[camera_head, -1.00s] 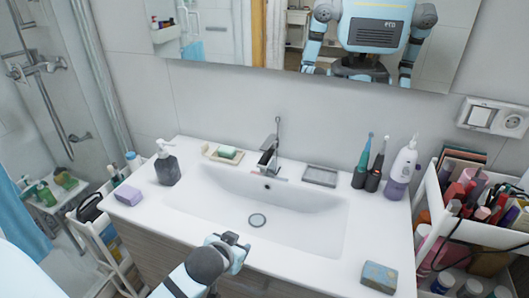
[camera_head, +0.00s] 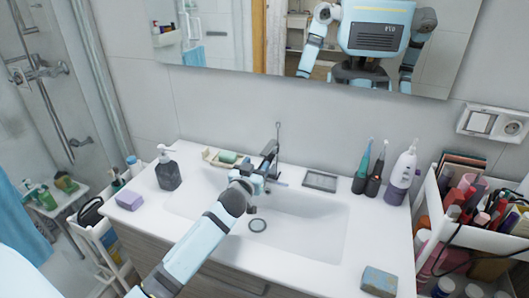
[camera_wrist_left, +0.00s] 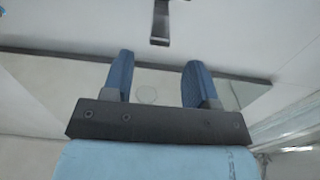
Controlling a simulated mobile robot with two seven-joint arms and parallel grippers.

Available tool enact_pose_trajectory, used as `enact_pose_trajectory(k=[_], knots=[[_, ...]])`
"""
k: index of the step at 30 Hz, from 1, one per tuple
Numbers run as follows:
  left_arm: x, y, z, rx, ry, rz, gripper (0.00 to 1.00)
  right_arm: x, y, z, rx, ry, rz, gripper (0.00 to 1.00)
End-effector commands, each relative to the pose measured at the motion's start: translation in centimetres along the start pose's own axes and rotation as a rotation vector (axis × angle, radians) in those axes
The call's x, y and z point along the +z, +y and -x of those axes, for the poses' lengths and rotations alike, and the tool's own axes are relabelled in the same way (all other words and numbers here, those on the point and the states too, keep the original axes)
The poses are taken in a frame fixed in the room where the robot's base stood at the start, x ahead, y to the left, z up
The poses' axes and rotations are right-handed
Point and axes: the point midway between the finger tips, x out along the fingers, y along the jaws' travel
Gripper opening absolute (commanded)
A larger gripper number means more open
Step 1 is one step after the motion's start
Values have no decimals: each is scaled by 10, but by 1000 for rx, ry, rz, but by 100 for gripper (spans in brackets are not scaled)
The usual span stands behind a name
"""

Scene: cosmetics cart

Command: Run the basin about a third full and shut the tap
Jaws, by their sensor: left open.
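The white basin (camera_head: 310,222) is set in the white counter, with a round drain (camera_head: 258,225) at its bottom. I see no standing water or stream in it. The tap (camera_head: 272,148) stands at the basin's back edge, its thin upright rod still showing. My left gripper (camera_head: 265,168) is at the tap, overlapping it in the head view, so contact cannot be told. In the left wrist view the tap (camera_wrist_left: 160,20) shows at the top, beyond the two blue fingers of my left gripper (camera_wrist_left: 158,75). They are apart with nothing between them. My right gripper is not seen directly.
A soap dispenser (camera_head: 168,168), purple sponge (camera_head: 129,199) and green soap on a dish (camera_head: 227,157) are on the left. A grey tray (camera_head: 320,181), electric toothbrushes (camera_head: 376,172) and a bottle (camera_head: 401,175) stand right of the tap. A soap box (camera_head: 379,281) lies front right.

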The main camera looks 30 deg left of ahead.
Motion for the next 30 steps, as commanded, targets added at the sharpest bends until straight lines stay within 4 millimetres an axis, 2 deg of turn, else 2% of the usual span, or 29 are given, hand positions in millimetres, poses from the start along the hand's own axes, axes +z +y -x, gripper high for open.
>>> enact_pose_trajectory(k=[3, 10, 15, 23, 24, 30], knots=[[-2, 0, -27, 0, 0, 0, 53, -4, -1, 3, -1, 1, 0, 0], [0, 0, -62, 0, -1, -1, 53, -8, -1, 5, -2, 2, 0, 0], [0, 0, -72, 0, -1, 0, 53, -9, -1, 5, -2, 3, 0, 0], [1, 0, -74, 0, -2, 0, 53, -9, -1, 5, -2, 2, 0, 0], [1, 0, -74, 0, -2, 0, 51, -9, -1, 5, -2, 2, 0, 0], [1, 0, -73, 0, -2, 0, 5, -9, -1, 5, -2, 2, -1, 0]])
